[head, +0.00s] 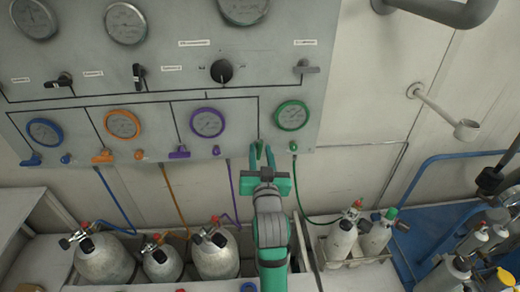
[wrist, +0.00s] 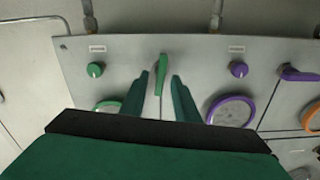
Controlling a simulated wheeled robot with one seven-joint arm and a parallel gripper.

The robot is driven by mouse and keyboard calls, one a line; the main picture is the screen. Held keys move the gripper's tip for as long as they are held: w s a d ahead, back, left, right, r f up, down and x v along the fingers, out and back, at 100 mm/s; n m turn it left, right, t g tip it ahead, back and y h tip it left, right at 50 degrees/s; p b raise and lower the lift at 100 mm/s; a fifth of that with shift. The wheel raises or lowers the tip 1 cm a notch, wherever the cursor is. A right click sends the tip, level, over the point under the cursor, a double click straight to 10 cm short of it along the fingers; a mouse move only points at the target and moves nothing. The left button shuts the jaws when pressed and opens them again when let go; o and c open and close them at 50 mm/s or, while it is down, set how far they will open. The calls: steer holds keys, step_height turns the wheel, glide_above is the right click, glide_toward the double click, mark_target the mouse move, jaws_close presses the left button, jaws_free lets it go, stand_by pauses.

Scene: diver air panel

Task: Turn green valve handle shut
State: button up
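The green valve handle (head: 259,148) is on the lower right of the grey panel, left of and below the green-rimmed gauge (head: 291,116). In the wrist view the green handle (wrist: 162,72) points up and down in the picture. The purple handle (wrist: 298,74) beside it lies sideways. My gripper (head: 261,160) is at the green handle. In the wrist view my gripper (wrist: 160,78) is open, with one finger on each side of the handle. Gaps show between the handle and both fingers. The lower part of the green gauge is hidden by my gripper in the wrist view.
A green knob (wrist: 95,70) and a purple knob (wrist: 238,70) sit on either side of the handle. Orange (head: 102,156) and blue (head: 31,160) handles are further left. Gas cylinders (head: 215,254) stand below the panel. A green hose (head: 298,195) hangs close by on the right.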

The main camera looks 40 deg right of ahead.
steer(key=shift+x, duration=0.9)
jaws_close()
